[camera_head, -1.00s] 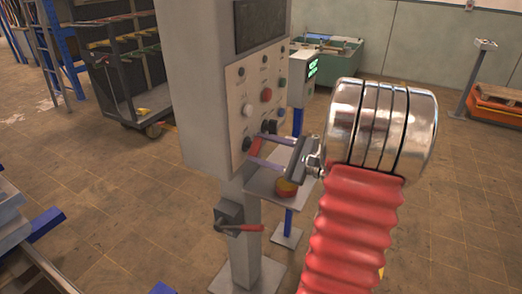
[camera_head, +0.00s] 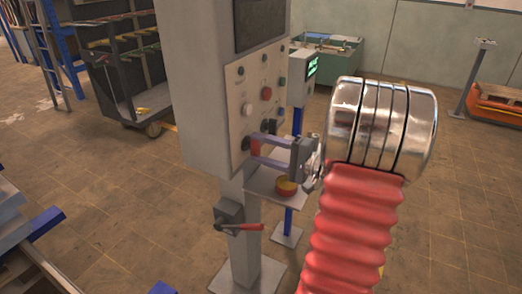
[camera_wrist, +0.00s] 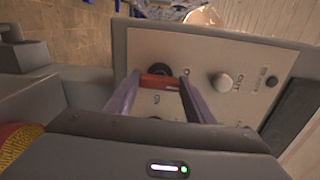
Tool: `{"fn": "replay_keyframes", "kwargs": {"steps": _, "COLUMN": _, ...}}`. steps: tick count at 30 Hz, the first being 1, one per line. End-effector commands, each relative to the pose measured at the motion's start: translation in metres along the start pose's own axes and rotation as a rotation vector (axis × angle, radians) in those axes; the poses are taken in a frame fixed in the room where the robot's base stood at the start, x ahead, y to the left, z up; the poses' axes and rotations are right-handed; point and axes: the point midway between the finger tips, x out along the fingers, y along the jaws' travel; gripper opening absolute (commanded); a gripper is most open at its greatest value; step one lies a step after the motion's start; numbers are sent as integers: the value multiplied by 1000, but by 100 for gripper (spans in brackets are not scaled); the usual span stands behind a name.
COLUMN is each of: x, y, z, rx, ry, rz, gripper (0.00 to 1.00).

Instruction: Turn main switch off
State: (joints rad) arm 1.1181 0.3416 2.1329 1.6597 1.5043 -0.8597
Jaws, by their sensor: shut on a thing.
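The grey control cabinet (camera_head: 205,95) stands upright with a light panel (camera_head: 240,92) of knobs and buttons. In the wrist view, a red switch handle (camera_wrist: 160,82) with a dark round base lies crosswise in the picture on the panel (camera_wrist: 205,65). My gripper (camera_head: 254,149) is at the lower part of the panel, and its two purple fingers are shut on this red handle, one at each end. In the wrist view my gripper (camera_wrist: 159,78) reaches the panel face. In the head view the fingers mostly hide the handle.
Below the panel are a small shelf with a red-and-yellow button (camera_head: 287,187) and a box with a red lever (camera_head: 240,226) on the post. A tool cart (camera_head: 125,75) stands back left. Open tiled floor lies to the right.

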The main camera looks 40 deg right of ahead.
Motion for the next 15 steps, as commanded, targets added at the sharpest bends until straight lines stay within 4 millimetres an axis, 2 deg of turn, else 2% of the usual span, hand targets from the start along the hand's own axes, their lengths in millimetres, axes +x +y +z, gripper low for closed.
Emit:
{"fn": "replay_keyframes", "kwargs": {"steps": 1, "x": 0, "y": 5, "z": 3, "rx": -8, "ry": -7, "rz": 7, "gripper": 26}}
{"fn": "replay_keyframes", "kwargs": {"steps": 15, "x": 0, "y": 6, "z": 3, "rx": -56, "ry": -7, "rz": 8, "gripper": 26}}
